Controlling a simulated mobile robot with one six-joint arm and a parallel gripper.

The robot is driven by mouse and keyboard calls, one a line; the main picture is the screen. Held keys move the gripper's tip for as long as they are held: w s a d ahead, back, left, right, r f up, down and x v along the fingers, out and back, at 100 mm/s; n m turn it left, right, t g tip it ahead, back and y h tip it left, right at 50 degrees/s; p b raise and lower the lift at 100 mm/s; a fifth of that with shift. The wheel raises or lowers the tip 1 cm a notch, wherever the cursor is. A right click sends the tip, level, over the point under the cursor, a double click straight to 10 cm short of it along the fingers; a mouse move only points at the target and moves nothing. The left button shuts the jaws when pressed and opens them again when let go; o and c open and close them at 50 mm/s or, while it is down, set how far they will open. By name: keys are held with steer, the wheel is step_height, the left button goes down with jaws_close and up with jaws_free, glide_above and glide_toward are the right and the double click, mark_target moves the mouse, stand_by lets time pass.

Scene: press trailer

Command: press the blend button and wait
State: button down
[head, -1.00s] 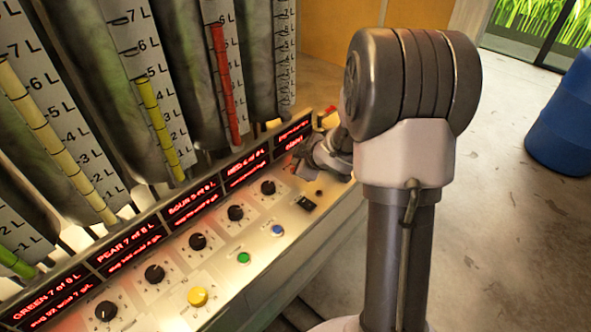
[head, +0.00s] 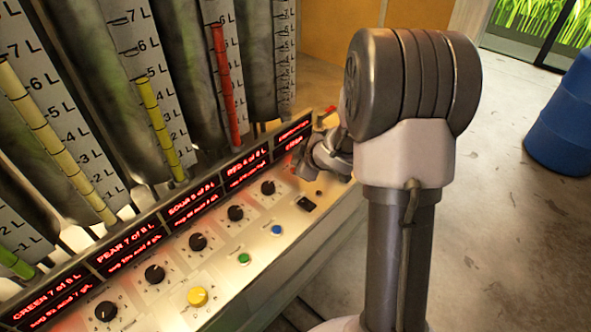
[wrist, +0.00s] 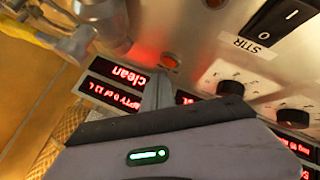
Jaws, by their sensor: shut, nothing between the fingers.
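The sloping control panel (head: 215,275) carries a yellow button (head: 198,296), a green button (head: 243,258) and a blue button (head: 277,229). No label reading blend is legible, so I cannot tell which is the blend button. My gripper (head: 302,160) is at the panel's far end, close to the last display and away from these buttons. In the wrist view my gripper (wrist: 157,88) is shut and empty, its tip near a small orange round part (wrist: 169,60). Whether it touches the panel I cannot tell.
Black knobs (head: 198,241) line the panel beneath red displays; the last display (wrist: 128,74) reads clean. Graduated tubes (head: 158,118) stand behind. A blue barrel (head: 566,125) stands right, with open floor between.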

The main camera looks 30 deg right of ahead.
stand_by(0.3)
steer(key=shift+f+b, duration=0.35)
steer(key=shift+f, duration=0.1)
steer(key=shift+f, duration=0.35)
stand_by(0.5)
steer(key=shift+r+p, duration=0.6)
steer(key=shift+r, duration=0.2)
step_height(320, 180, up, 5)
steer(key=p, duration=0.5)
stand_by(0.4)
